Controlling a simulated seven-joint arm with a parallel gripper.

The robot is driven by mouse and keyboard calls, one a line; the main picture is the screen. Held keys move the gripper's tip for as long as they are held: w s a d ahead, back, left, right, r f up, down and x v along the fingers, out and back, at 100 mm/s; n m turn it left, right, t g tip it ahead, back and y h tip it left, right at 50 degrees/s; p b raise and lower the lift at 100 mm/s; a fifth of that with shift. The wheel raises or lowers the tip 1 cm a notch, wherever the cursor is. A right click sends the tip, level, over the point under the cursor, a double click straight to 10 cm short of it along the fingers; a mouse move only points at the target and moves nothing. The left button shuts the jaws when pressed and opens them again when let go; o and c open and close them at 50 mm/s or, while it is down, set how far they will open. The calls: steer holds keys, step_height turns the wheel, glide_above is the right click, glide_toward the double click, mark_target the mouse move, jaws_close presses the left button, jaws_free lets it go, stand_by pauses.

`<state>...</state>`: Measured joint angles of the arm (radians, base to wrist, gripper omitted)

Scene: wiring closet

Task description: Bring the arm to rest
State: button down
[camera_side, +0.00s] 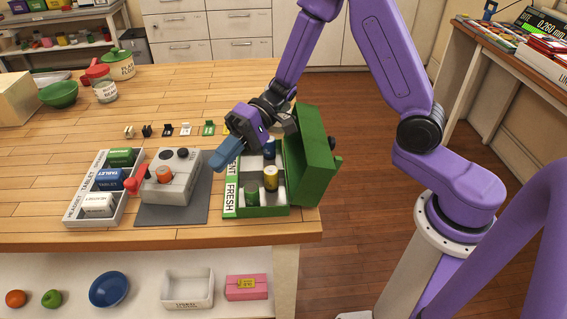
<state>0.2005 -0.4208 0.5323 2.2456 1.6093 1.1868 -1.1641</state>
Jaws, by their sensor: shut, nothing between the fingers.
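My purple arm reaches in from the right. My gripper (217,163) has blue fingers, shut and empty, pointing down and left. It hangs above the gap between the grey device (184,184) and the battery box (247,211). Part of the box's back is hidden behind my gripper and wrist. I cannot tell whether the fingers touch anything.
The battery box holds several cells, and its green lid (313,160) stands open. The device sits on a dark mat (171,214). A labelled tray (75,211) is at left. Small clips line the table behind. Jars and bowls stand at far left.

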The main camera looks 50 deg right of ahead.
steer(key=s+d+r+n+g+h, duration=0.1)
steer(key=s+d+n+g+h, duration=0.2)
steer(key=s, duration=0.6)
steer(key=s+d+r+n+g+h, duration=0.1)
steer(key=s+n+g+h, duration=0.25)
steer(key=s, duration=0.55)
steer(key=s+d+n+t+h, duration=0.6)
steer(key=d+t+h, duration=0.1)
steer(key=d, duration=0.6)
steer(key=shift+s+r, duration=0.15)
